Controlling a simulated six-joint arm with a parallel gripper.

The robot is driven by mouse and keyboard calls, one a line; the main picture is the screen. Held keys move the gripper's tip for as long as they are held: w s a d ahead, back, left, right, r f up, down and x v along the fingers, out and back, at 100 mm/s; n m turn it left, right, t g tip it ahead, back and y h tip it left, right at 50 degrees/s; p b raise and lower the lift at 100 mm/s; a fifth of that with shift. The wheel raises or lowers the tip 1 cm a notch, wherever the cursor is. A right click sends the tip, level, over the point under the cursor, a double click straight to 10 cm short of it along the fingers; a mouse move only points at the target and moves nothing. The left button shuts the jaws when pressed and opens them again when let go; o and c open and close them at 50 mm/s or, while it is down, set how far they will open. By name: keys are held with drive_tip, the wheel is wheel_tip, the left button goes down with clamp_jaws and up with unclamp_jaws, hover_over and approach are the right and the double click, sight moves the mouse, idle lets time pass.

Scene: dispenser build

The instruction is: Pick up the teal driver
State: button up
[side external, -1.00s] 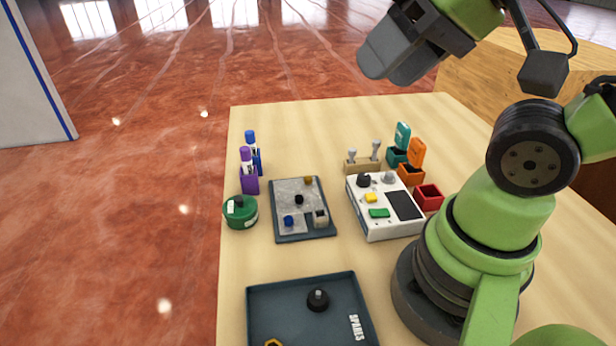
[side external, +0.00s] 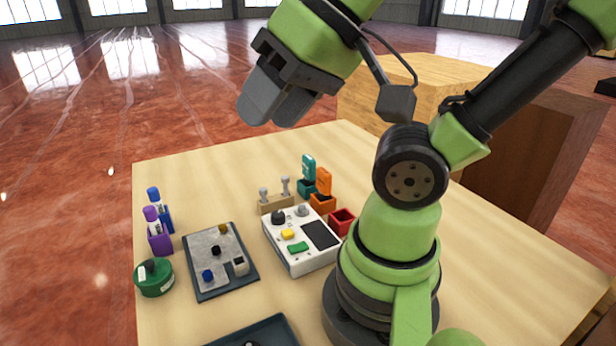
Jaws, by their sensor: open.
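The teal driver (side external: 308,168) stands upright with its handle up in a small teal holder (side external: 306,188) near the far side of the table. Its lower part is hidden in the holder. My gripper (side external: 273,108) is up in the air, tilted, above and to the left of the teal driver in the picture. It is open and empty, clear of everything on the table.
An orange driver (side external: 324,182) stands close beside the teal one, with a red box (side external: 342,221) nearby. A beige rack (side external: 276,204) holds two grey-topped pieces. A white device (side external: 300,252), grey tray (side external: 221,270), green tin (side external: 154,277) and markers (side external: 155,228) stand nearer.

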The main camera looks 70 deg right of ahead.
drive_tip(key=o, duration=0.4)
drive_tip(key=shift+c, duration=0.2)
drive_tip(key=w+d+n+g+h, duration=0.2)
drive_tip(key=w+d+n, duration=0.2)
drive_tip(key=w+d, duration=0.3)
drive_tip(key=n+g, duration=0.5)
drive_tip(key=n, duration=0.4)
hover_over(306, 158)
wheel_tip(306, 158, down, 16)
wheel_tip(306, 158, down, 4)
drive_tip(key=shift+w+a+r, duration=0.1)
drive_tip(key=shift+w+r, duration=0.05)
drive_tip(key=shift+f, duration=3.05)
